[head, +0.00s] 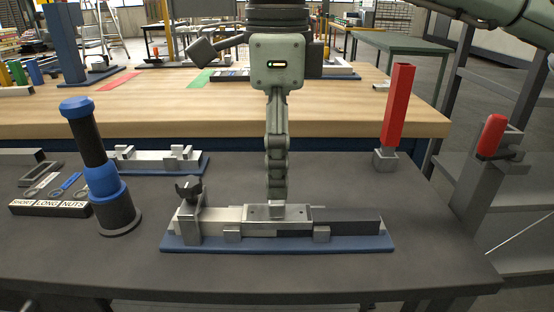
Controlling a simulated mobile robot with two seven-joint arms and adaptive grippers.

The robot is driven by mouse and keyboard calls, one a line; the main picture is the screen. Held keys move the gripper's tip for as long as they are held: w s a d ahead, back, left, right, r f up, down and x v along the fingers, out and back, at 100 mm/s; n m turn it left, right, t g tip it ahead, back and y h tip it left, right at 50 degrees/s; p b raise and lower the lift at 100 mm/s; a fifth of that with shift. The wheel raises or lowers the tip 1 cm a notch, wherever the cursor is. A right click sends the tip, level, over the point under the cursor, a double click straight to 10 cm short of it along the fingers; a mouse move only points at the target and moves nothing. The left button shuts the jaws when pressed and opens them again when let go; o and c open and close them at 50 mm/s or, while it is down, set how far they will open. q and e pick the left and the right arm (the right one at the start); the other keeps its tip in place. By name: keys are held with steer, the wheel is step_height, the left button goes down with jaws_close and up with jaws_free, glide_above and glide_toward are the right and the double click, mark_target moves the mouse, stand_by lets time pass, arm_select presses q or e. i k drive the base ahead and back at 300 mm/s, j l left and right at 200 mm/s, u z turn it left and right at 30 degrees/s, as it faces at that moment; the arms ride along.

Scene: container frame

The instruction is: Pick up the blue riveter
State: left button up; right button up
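The blue riveter (107,187) stands upright on the dark front table at the left. It has a blue cap, a black shaft, a blue collar and a wide black foot. My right gripper (277,192) hangs pointing down near the middle of the view, well to the right of the riveter. Its fingers are seen edge-on in one line, so I cannot tell whether they are open or shut. Its tips are at or just above the metal block on a blue-based fixture (345,246); contact is unclear. My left gripper is not in view.
A labelled tray (50,208) with small tools lies left of the riveter. A second blue-based fixture (160,157) sits behind it. A red-handled tool (398,105) stands at the back right, and another red handle (492,134) is beyond the right edge. A wooden-topped table (330,105) lies behind.

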mark_target(102, 175)
steer(key=k+l, duration=0.3)
steer(key=k, duration=0.15)
steer(key=k+l, duration=0.3)
steer(key=k, duration=0.15)
steer(key=k+l, duration=0.3)
steer(key=k, duration=0.2)
